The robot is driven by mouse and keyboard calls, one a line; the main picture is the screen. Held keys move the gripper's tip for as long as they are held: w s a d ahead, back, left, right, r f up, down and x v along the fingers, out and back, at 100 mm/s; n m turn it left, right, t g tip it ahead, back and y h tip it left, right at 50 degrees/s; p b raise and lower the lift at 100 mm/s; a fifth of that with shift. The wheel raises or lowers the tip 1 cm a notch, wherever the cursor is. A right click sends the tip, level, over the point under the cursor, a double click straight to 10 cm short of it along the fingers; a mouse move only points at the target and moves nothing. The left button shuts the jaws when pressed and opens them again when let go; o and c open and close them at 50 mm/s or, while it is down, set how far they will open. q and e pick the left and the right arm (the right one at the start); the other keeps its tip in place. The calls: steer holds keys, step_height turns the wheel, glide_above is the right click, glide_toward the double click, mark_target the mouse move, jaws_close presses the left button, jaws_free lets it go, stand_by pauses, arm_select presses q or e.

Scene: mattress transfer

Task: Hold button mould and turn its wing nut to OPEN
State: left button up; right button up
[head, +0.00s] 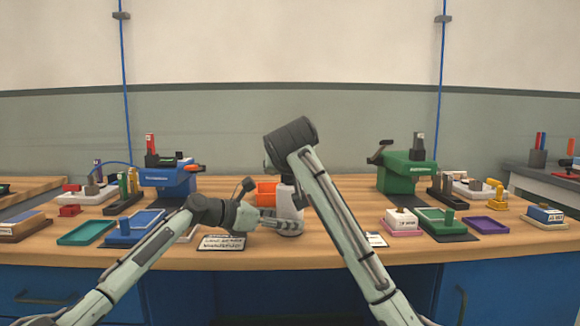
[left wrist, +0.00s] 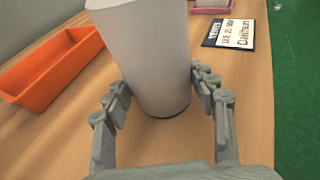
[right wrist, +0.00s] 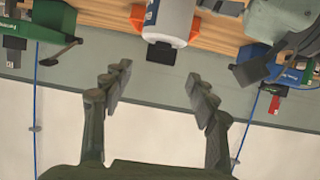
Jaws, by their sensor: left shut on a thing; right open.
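A pale grey-white cylinder, apparently the button mould (head: 288,203), stands upright at the middle of the table. It also shows large in the left wrist view (left wrist: 150,55), with its base at the wood. My left gripper (head: 283,223) is shut on it low down, one finger on each side. In the right wrist view the mould (right wrist: 173,15) has a blue band and a black piece at its end; I cannot tell whether this is the wing nut. My right gripper (right wrist: 155,90) is open and empty, apart from the mould. The head view hides its fingers behind my right arm.
An orange tray (left wrist: 50,70) lies close behind the mould. A label card (head: 222,242) lies in front of it on the left. A blue press (head: 168,180) stands left and a green press (head: 405,172) right. Trays and blocks fill both sides.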

steer(key=v, duration=0.5)
steer(key=shift+a, duration=0.1)
arm_select(q)
steer(key=o, duration=1)
steer(key=shift+c, duration=0.2)
